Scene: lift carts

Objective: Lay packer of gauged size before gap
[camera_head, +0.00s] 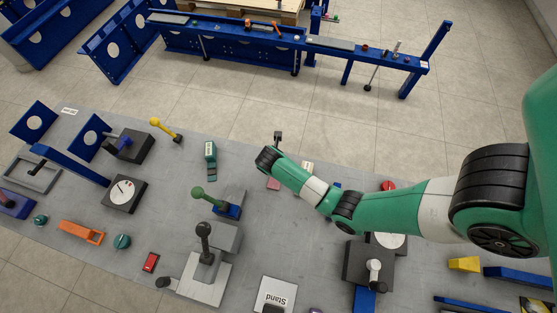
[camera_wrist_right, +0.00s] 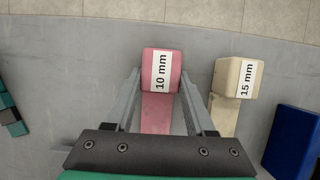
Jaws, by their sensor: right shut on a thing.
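A pink packer marked 10 mm (camera_wrist_right: 161,65) lies on the grey table top. My right gripper (camera_wrist_right: 162,83) is shut on its sides, with one finger along each side. In the head view the pink packer (camera_head: 273,184) shows in part beside my right arm, and the fingers are hidden or too small to make out. A cream packer marked 15 mm (camera_wrist_right: 235,78) lies just right of it, apart from the fingers. It also shows in the head view (camera_head: 307,167). I cannot tell which gap is the task's. My left gripper is not in view.
A blue block (camera_wrist_right: 291,140) lies right of the cream packer. A green-knobbed lever (camera_head: 205,195), a grey block with a dark knob (camera_head: 205,255), a round dial gauge (camera_head: 124,193) and a Stand-labelled plate (camera_head: 275,293) occupy the table. Bare table lies between the knobs and my right arm.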

